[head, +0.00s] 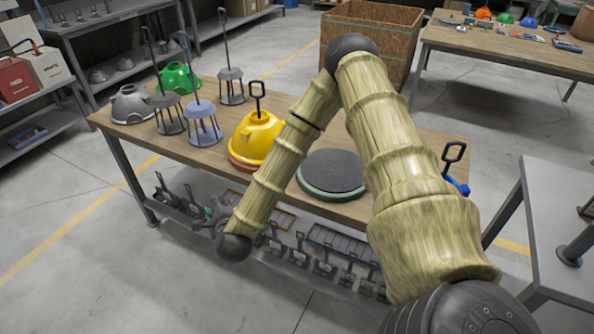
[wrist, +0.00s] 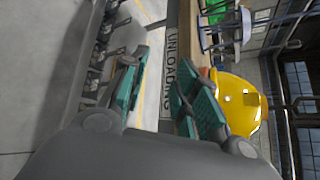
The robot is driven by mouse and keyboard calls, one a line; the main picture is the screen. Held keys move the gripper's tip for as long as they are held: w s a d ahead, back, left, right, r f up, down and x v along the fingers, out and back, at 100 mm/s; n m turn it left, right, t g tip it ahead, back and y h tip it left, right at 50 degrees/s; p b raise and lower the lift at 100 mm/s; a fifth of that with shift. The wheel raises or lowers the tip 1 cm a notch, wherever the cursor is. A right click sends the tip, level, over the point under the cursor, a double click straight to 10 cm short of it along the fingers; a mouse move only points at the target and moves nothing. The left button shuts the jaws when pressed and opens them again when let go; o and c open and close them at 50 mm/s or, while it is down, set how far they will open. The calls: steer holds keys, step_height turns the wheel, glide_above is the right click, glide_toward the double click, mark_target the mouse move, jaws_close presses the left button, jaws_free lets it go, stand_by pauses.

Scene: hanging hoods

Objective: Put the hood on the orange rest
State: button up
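A yellow hood (head: 256,135) with a black loop handle (head: 257,90) sits on a round red base (head: 240,164) on the workbench. It also shows in the wrist view (wrist: 241,102). No clearly orange rest is visible on this bench; my arm hides part of it. A dark round pad with a green rim (head: 332,173) lies bare to the right of the hood. My gripper (head: 208,219) is off the bench's front edge, low and left of the hood. In the wrist view its teal-padded fingers (wrist: 160,95) are apart with nothing between them.
A green hood (head: 178,76), a grey hood (head: 131,105) and several legged stands (head: 203,125) with upright rods fill the bench's left end. A blue object (head: 459,187) with a handle is partly behind my arm. A lower shelf (head: 322,264) holds several small handled items.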

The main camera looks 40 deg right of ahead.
steer(key=s+a+f+n+g+y, duration=0.2)
steer(key=s+a+f+n+g, duration=0.15)
steer(key=s+f+n, duration=0.45)
steer(key=s+a+f+n+g+y, duration=0.3)
steer(key=s+a+f+n, duration=0.2)
steer(key=s+f+n, duration=0.4)
steer(key=s+d+f+n+g, duration=0.1)
steer(key=s+d+n+g, duration=0.1)
steer(key=s, duration=0.5)
steer(key=s+d+f+n+g+h, duration=0.1)
steer(key=s+d+n+g, duration=0.1)
steer(key=s+n, duration=0.3)
steer(key=s+d+f+n+g, duration=0.1)
steer(key=s+d+n+g, duration=0.1)
steer(key=s, duration=0.9)
steer(key=shift+d+f+n+g+h, duration=0.15)
steer(key=shift+f+n+g+h, duration=0.25)
steer(key=shift+n, duration=0.4)
steer(key=shift+r, duration=0.1)
